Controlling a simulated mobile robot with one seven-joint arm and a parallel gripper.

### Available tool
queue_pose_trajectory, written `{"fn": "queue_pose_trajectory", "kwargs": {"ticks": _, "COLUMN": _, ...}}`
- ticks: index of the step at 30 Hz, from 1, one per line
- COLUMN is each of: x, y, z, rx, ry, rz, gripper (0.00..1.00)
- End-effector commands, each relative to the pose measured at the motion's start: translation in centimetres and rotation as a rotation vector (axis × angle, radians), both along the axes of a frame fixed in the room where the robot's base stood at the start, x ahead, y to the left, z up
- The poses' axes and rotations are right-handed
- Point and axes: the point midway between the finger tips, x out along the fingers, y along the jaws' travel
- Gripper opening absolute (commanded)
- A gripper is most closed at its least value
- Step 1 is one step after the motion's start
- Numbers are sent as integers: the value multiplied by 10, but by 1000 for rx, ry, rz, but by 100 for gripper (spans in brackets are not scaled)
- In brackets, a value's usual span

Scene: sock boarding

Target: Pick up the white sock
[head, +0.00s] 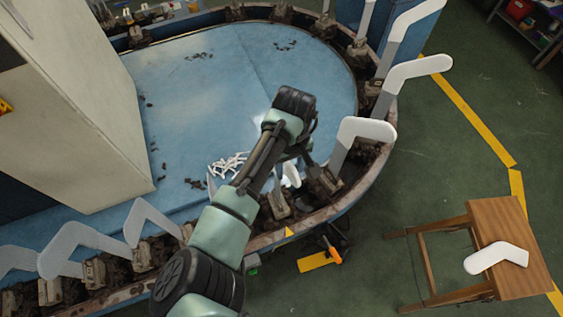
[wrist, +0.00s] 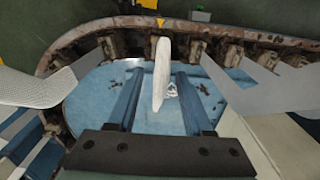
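A white sock (wrist: 161,75) shows upright and edge-on in the middle of the wrist view, apparently on a board of the machine's rim. My gripper (wrist: 160,84) is open, with one finger on each side of the sock and gaps on both sides. I cannot tell how deep the sock lies between the fingers. In the head view a bit of white sock (head: 291,174) shows beside my arm, and the arm hides most of the gripper. Another white sock (head: 495,257) lies on a wooden stool (head: 478,217) at the right.
Boards stand along the rim of the oval machine (head: 360,190); white socks cover the feet of some, such as one right of my arm (head: 366,130). A small white heap (head: 228,165) lies on the blue surface. A tall cabinet (head: 75,120) stands left. Green floor is open at right.

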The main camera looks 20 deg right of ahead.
Motion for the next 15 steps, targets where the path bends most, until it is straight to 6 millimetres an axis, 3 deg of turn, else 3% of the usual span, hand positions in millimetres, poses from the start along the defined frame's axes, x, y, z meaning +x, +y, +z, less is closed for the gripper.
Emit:
{"fn": "queue_pose_trajectory", "kwargs": {"ticks": 1, "x": 0, "y": 0, "z": 0, "rx": 0, "ry": 0, "rz": 0, "gripper": 40}}
{"fn": "queue_pose_trajectory", "kwargs": {"ticks": 8, "x": 0, "y": 0, "z": 0, "rx": 0, "ry": 0, "rz": 0, "gripper": 0}}
{"fn": "queue_pose_trajectory", "kwargs": {"ticks": 15, "x": 0, "y": 0, "z": 1, "rx": 0, "ry": 0, "rz": 0, "gripper": 0}}
